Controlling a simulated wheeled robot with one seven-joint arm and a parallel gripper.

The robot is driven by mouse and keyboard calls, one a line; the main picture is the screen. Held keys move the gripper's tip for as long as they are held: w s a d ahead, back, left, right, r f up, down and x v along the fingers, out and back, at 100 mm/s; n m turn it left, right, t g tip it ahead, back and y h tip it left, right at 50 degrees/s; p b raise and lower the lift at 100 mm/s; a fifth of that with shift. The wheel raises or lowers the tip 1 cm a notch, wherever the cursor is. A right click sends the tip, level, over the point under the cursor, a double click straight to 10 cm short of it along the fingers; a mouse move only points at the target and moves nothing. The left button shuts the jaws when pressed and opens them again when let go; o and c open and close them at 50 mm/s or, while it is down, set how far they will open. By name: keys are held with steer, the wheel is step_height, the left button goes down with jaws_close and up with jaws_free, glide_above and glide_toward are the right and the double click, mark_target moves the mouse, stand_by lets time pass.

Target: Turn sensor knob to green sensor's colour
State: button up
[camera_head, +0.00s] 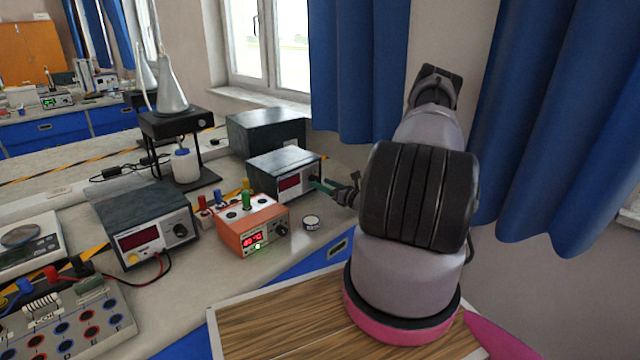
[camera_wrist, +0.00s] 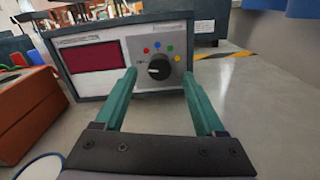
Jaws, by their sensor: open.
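A dark meter with a silver front (camera_head: 288,172) stands near the right end of the bench. Its black knob (camera_wrist: 159,69) faces me in the wrist view, with a white mark pointing left and coloured dots, red, blue, green and yellow, arched above it. My gripper (camera_wrist: 159,76) is open, its green fingers on either side of the knob as seen; whether they touch it I cannot tell. A green sensor (camera_head: 246,199) stands on the orange box (camera_head: 262,222).
Red, blue and yellow pieces stand by the green one. The orange box has its own small knob (camera_head: 281,230) and red display. Another meter (camera_head: 150,235) stands left. A small round tin (camera_head: 311,222) lies on the bench. A stand with a flask (camera_head: 172,85) is behind.

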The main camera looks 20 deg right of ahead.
steer(key=shift+x, duration=1.1)
jaws_close()
